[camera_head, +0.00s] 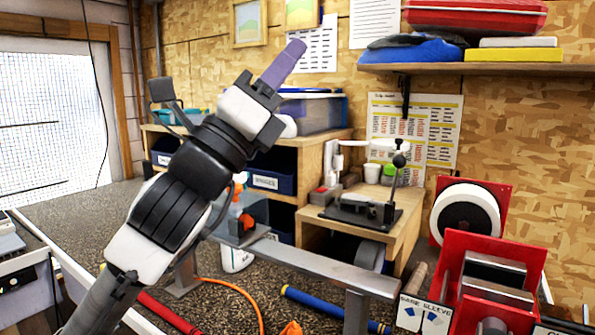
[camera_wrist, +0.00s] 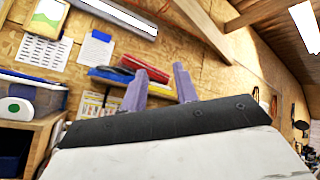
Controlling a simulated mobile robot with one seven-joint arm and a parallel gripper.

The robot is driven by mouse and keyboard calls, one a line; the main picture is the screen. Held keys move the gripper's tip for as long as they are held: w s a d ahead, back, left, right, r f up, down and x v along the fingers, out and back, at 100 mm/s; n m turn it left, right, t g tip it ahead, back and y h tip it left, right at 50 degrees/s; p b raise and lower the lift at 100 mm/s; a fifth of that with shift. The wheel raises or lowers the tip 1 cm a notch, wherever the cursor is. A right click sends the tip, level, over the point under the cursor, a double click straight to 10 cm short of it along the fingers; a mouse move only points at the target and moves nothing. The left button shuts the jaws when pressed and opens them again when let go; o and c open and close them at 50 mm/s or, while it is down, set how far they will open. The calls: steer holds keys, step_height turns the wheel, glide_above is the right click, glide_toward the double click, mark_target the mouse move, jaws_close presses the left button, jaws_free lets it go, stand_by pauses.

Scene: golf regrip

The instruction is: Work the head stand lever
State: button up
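A lever (camera_head: 397,165) with a black ball knob stands nearly upright on a small device with a dark base plate (camera_head: 388,228); I take it for the head stand lever, though no label confirms this. It sits on a wooden cabinet right of centre in the head view. My gripper (camera_head: 288,60) is raised left of the lever and higher, pointing up and to the right, well apart from it. In the wrist view, the two purple fingers of my gripper (camera_wrist: 161,80) stand apart with nothing between them. The lever is not visible in the wrist view.
A metal rail (camera_head: 325,268) on posts crosses in front of the cabinet. A red machine (camera_head: 495,285) stands at the right, with a sign reading "sleeve" beside it. A wall shelf (camera_head: 460,68) with red and blue cases hangs above. An orange hose (camera_head: 235,288) lies on the bench.

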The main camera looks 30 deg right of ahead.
steer(key=w+d+f+m+y, duration=0.1)
steer(key=d+f+m+y, duration=0.1)
steer(key=d+f, duration=0.35)
steer(key=w+d+f+m+y, duration=0.1)
steer(key=d+f+y, duration=0.2)
steer(key=d, duration=0.6)
steer(key=m+y, duration=0.3)
steer(key=y, duration=0.1)
glide_toward(397, 172)
steer(key=p+x, duration=0.2)
steer(key=x, duration=1)
steer(key=shift+w+d, duration=0.1)
jaws_close()
